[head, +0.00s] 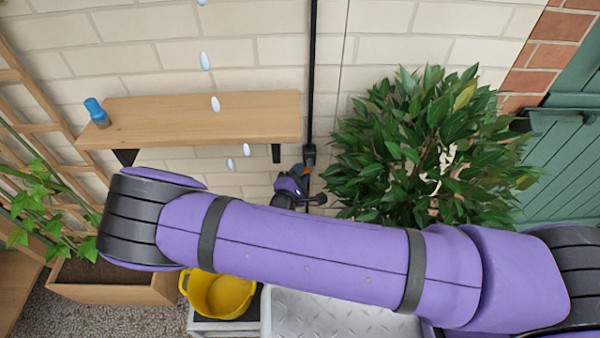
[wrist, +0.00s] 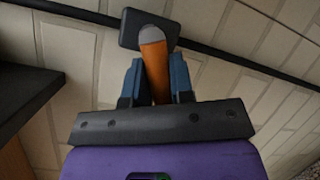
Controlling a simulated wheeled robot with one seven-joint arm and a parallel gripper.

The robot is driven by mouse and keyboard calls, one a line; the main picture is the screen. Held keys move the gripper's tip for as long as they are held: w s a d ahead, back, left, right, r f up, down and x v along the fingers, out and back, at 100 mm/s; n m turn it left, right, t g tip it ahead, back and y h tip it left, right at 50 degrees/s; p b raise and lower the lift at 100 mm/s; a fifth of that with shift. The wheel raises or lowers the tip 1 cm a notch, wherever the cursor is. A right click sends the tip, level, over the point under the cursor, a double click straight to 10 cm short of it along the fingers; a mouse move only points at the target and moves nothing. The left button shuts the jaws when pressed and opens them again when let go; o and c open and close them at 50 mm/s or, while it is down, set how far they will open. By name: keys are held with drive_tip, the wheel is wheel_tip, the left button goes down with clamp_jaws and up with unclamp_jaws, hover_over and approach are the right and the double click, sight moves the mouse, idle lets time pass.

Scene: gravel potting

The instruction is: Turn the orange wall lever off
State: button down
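The orange wall lever (wrist: 153,68) has a grey rounded tip and sits against a dark block (wrist: 150,30) on a black pipe along the wall. In the head view a small orange part of the lever (head: 309,157) shows by the vertical black pipe. My gripper (wrist: 156,82) has its two blue fingers close on either side of the lever, with little or no gap visible. In the head view my gripper (head: 300,176) is small and partly hidden behind my purple arm.
A wooden shelf (head: 200,118) with a blue-topped bottle (head: 97,112) is left of the lever. A leafy bush (head: 425,150) stands close on the right. A yellow tub (head: 222,296) and planter (head: 110,285) are below.

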drive_tip(key=m, duration=0.1)
drive_tip(key=r+m+g+y, duration=0.1)
drive_tip(key=m, duration=0.2)
drive_tip(key=shift+a+r+m+g, duration=0.2)
drive_tip(key=shift+r+m+g, duration=0.1)
drive_tip(key=shift+g, duration=0.1)
drive_tip(key=c, duration=1)
unclamp_jaws()
drive_tip(key=v, duration=1.1)
drive_tip(key=shift+d, duration=0.15)
